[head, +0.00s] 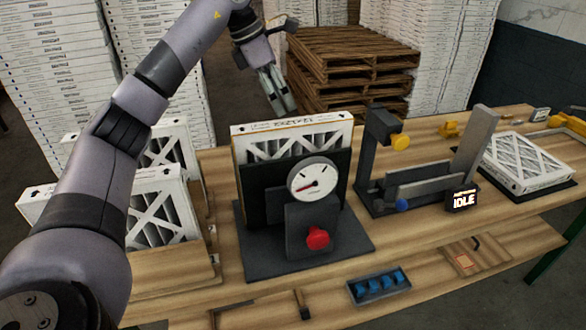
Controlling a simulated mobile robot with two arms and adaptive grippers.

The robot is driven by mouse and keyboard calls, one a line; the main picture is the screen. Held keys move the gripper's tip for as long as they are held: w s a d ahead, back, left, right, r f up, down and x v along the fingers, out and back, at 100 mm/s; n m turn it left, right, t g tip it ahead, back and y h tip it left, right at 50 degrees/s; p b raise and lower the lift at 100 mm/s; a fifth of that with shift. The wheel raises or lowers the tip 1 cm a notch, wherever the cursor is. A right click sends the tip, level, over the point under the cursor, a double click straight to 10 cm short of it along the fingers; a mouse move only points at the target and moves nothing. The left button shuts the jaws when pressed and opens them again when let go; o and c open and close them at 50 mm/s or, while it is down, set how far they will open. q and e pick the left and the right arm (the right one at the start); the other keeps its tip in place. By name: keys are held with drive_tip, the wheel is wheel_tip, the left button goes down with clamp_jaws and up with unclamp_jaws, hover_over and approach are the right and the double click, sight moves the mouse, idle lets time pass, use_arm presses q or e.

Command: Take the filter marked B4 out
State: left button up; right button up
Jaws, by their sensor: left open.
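A white-framed pleated filter (292,138) stands upright in a black gauge fixture (318,236) in the middle of the bench. Print runs along its top edge, too small to tell whether it reads B4. More white-framed filters (160,215) stand upright at the left, partly hidden by my left arm. Another filter (530,160) lies flat on a dark pad at the right. No B4 mark is readable on any of them. My left gripper (281,100) is open and empty, pointing down above and behind the fixture's filter, apart from it. My right gripper is out of view.
The fixture has a round dial (313,178) and red knob (318,238). A dark clamp stand (420,180) and an IDLE display (464,199) stand to its right. A blue-filled tray (379,286) is lower down. Pallets (350,62) and stacked boxes stand behind.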

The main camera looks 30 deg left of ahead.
sight(290, 122)
use_arm(q)
drive_tip(key=x, duration=0.3)
drive_tip(key=shift+w+f, duration=0.2)
drive_tip(key=shift+w, duration=0.2)
drive_tip(key=shift+w+d+f+p, duration=0.1)
drive_tip(key=shift+d+f+p, duration=0.05)
drive_tip(key=shift+f+p, duration=0.25)
drive_tip(key=shift+f, duration=0.25)
drive_tip(key=x, duration=0.1)
drive_tip(key=p+x, duration=0.1)
drive_tip(key=x, duration=0.1)
drive_tip(key=p+x, duration=0.1)
drive_tip(key=shift+s+f, duration=0.25)
drive_tip(key=shift+d+f, duration=0.1)
drive_tip(key=shift+f, duration=0.1)
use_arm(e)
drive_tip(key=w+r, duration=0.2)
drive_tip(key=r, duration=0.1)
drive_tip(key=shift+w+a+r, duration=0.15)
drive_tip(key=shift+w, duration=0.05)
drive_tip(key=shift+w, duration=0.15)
use_arm(q)
drive_tip(key=shift+f, duration=0.2)
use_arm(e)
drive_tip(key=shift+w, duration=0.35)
